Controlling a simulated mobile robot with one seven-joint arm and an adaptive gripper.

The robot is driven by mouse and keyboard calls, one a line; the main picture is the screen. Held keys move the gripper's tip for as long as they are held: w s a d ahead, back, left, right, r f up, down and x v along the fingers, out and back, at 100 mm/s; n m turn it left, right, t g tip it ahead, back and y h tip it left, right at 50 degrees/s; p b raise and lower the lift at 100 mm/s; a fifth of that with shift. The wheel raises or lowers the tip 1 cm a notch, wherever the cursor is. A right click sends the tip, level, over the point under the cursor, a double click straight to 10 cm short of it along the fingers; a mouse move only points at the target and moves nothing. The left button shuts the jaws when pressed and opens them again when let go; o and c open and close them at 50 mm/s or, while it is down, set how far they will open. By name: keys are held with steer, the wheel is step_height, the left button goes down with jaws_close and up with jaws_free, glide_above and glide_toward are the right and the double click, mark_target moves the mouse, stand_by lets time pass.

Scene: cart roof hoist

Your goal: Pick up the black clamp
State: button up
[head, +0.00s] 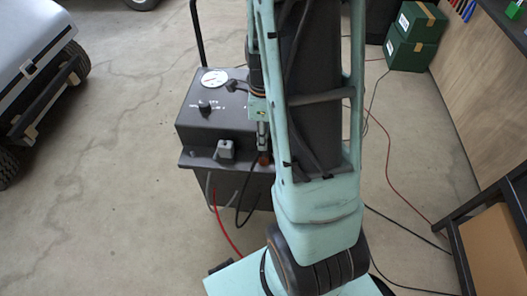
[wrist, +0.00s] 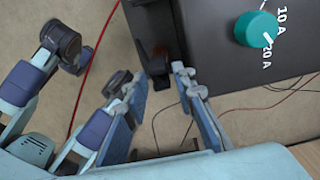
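The black clamp (wrist: 162,52) sits at the edge of the dark charger box in the wrist view. My gripper (wrist: 165,75) has its two fingers apart, with the tips on either side of the clamp's near end. I see no clear contact between the fingers and the clamp. In the head view my gripper (head: 262,135) points down at the front ledge of the box, right of the grey clamp (head: 225,149). My arm hides most of the black clamp there.
The charger box (head: 190,125) has a gauge, a knob and a tall handle. Red and black cables run across the floor. Green boxes (head: 411,42) stand at the back right, a dark shelf (head: 470,215) at the right. A vehicle (head: 35,60) stands at the left.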

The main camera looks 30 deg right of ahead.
steer(key=shift+f, duration=0.95)
jaws_close()
steer(key=shift+r, duration=0.2)
